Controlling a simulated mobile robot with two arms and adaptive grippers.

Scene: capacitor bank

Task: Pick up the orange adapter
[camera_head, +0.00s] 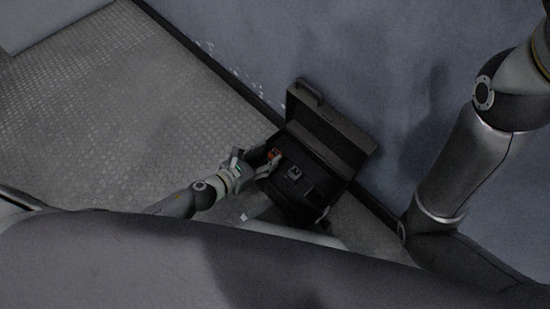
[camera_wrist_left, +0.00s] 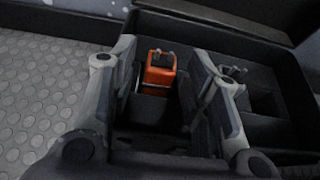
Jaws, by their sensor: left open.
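The orange adapter (camera_head: 274,154) stands in a compartment at the left side of an open dark case (camera_head: 328,171). In the left wrist view the adapter (camera_wrist_left: 160,70) is upright, with dark prongs on top. My left gripper (camera_head: 262,165) is at the case's left edge, close to the adapter. In the left wrist view its two fingers (camera_wrist_left: 162,92) are spread, with the adapter showing between them near the tips; I see no grip on it. My right arm shows at the right of the head view, but its gripper is out of view.
The case's raised lid (camera_head: 330,125) stands against the grey-blue wall (camera_head: 380,60). A grey device (camera_head: 294,173) sits in another compartment, right of the adapter. Case walls and dividers are close around the fingers. The textured floor (camera_head: 120,110) left of the case is clear.

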